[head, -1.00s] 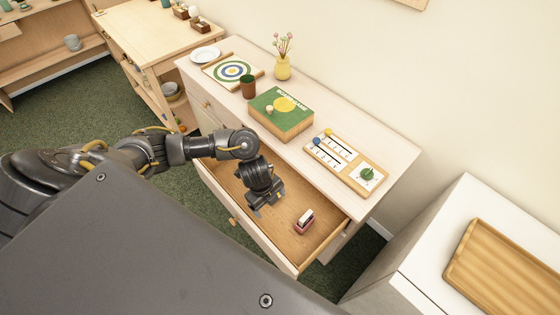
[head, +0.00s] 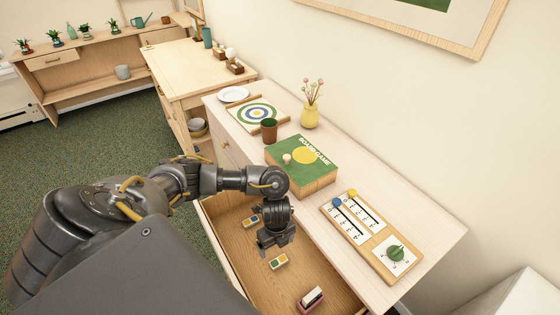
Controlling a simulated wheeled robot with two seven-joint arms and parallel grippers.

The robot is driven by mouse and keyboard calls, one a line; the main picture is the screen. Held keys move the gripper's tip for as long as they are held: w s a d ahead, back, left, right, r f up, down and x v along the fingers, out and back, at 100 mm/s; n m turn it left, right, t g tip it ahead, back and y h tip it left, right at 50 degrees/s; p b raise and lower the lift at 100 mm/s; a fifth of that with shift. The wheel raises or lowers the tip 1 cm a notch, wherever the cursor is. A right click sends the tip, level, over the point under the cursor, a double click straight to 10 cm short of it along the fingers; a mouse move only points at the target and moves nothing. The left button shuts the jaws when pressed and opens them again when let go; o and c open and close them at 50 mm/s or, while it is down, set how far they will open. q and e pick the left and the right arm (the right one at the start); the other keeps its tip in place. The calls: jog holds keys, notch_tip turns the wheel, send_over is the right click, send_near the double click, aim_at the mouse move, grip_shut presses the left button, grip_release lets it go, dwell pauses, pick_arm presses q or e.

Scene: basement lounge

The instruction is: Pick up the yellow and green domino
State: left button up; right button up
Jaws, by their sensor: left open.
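A small domino with yellow and green halves (head: 278,262) lies flat in the open drawer (head: 322,268), just below my left gripper in the picture. My left gripper (head: 274,247) points down over the drawer, open and empty, apart from the domino as far as I can tell. A second domino, seemingly blue and yellow (head: 251,221), lies farther back in the drawer, left of the gripper. My right gripper is out of view.
A pink and white block (head: 311,299) lies near the drawer's front right. On the dresser top (head: 430,228) stand a board game box (head: 302,167), a brown cup (head: 269,129), a yellow vase (head: 310,115) and a slider board (head: 370,238).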

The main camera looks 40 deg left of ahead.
pick_arm(q)
jog(key=b, duration=0.1)
send_over(279, 261)
jog(key=f, duration=0.4)
jog(key=shift+s+a, duration=0.15)
jog(key=shift+a, duration=0.15)
jog(key=shift+f, duration=0.55)
jog(key=shift+d+f, duration=0.15)
jog(key=shift+f, duration=1.15)
jog(key=shift+d+f, duration=0.1)
jog(key=shift+f, duration=1.2)
jog(key=c, duration=1.1)
